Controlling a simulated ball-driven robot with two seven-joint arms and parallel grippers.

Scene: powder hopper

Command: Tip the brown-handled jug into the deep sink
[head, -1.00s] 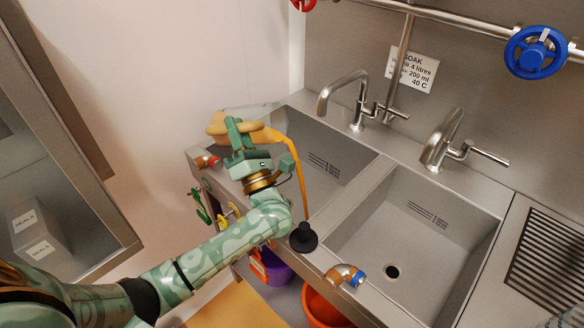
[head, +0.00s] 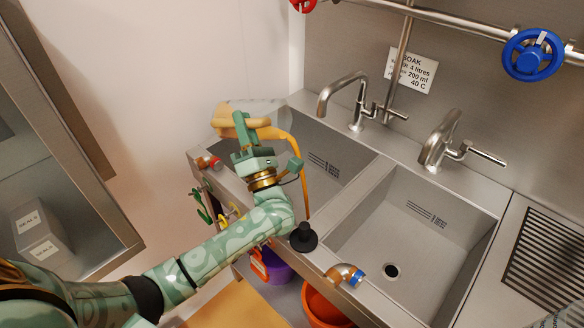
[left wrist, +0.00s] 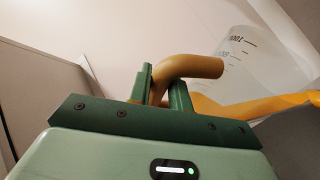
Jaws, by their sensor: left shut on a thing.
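My left gripper (head: 240,128) is shut on the tan-brown handle (head: 226,112) of a clear jug (head: 266,110), above the far left part of the left sink basin (head: 330,148). The jug lies tilted well over. In the left wrist view, the handle (left wrist: 193,67) passes between the fingers, and the jug's clear wall (left wrist: 262,55) shows volume marks. Orange (left wrist: 255,108) runs along its lower side.
The right basin (head: 375,255) is empty, with a dark drain. Taps (head: 345,90) stand behind both basins. A black knob (head: 303,237) and a copper elbow with a blue end (head: 344,275) sit at the front rim. A steel cabinet (head: 85,150) stands left.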

